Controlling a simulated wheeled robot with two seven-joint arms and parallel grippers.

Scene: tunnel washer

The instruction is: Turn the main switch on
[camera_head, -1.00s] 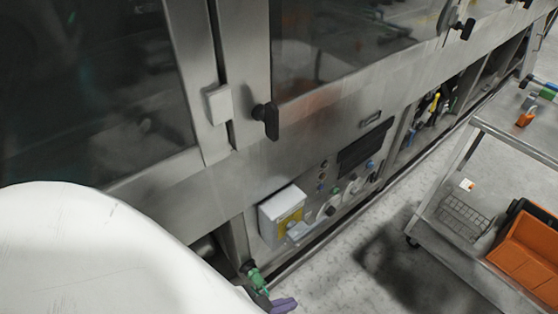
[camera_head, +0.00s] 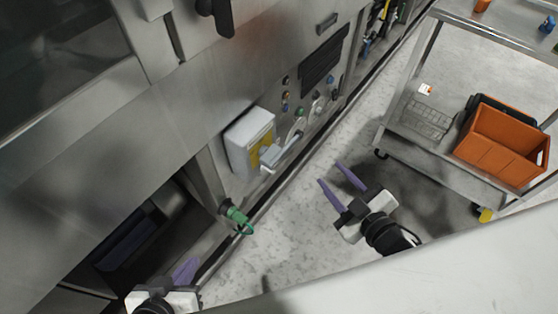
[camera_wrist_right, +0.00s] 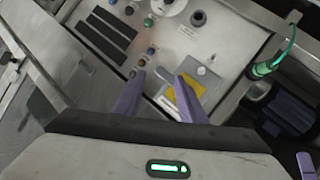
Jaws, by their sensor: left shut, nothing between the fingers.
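A control panel (camera_head: 310,95) on the steel machine carries small coloured buttons, round knobs and dark slots. Low on it is a pale box (camera_head: 248,140) with a yellow label and a grey lever-like part (camera_head: 285,150) at its front. I cannot tell which part is the main switch. The panel (camera_wrist_right: 165,50) and the yellow-labelled box (camera_wrist_right: 188,98) also show in the right wrist view. My right gripper (camera_head: 329,172) is open and empty, apart from the panel; its spread purple fingers (camera_wrist_right: 159,74) face the panel. My left gripper (camera_head: 190,265) is shut at the bottom left, partly cut off.
A green valve (camera_head: 236,215) sticks out below the box. A dark open recess (camera_head: 140,235) lies left of it. A steel cart (camera_head: 400,140) with an orange crate (camera_head: 505,143) stands at the right. Grey floor (camera_head: 290,225) between machine and cart is clear.

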